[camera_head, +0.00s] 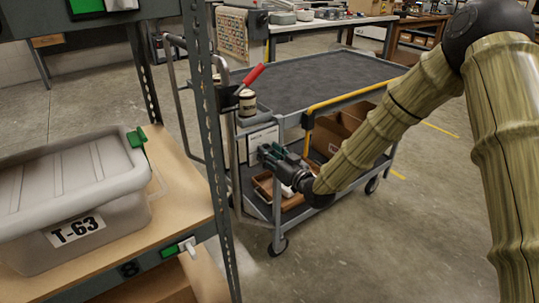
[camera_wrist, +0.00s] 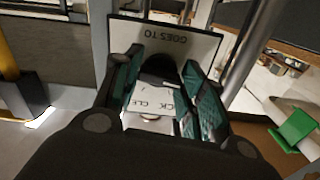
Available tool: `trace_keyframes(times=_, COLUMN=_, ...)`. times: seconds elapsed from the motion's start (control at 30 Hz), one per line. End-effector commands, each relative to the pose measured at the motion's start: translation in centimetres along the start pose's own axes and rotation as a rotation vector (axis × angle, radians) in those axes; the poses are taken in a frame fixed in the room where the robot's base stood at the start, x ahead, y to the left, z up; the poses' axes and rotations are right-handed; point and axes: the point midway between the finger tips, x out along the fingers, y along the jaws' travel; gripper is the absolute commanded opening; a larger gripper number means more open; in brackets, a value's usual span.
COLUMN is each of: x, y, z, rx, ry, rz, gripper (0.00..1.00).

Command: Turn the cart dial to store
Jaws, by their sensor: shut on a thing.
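The grey cart (camera_head: 330,75) stands in the middle of the head view. A white board (camera_head: 262,143) is fixed at its near left end. In the wrist view this board (camera_wrist: 195,45) reads "GOES TO" upside down. My gripper (camera_head: 272,155) reaches the board from the right. In the wrist view my gripper (camera_wrist: 160,85) has its teal fingers shut on either side of the black dial (camera_wrist: 158,67). White labels with partly hidden lettering lie between the fingers. The dial's pointer and setting cannot be read.
A shelf rack with a grey bin (camera_head: 75,200) labelled T-63 stands at the left, close to the cart. A red-handled tool (camera_head: 250,78) and a small can (camera_head: 247,103) are at the cart's corner. Boxes sit on its lower shelf. The floor at front right is clear.

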Motion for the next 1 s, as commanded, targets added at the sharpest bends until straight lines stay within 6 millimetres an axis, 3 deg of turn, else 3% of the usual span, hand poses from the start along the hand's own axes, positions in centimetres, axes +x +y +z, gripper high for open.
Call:
trace_keyframes(times=0.3, x=-0.05, y=-0.03, z=0.06, rx=-0.122, ry=-0.002, rz=0.000, gripper=0.17)
trace_keyframes(times=0.87, x=-0.05, y=-0.04, z=0.04, rx=-0.147, ry=-0.001, rz=-0.001, gripper=0.17)
trace_keyframes(times=0.9, x=-0.05, y=-0.04, z=0.03, rx=-0.147, ry=-0.001, rz=-0.001, gripper=0.48)
trace_keyframes(times=1.0, x=-0.03, y=-0.04, z=0.02, rx=-0.147, ry=-0.001, rz=-0.001, gripper=0.62)
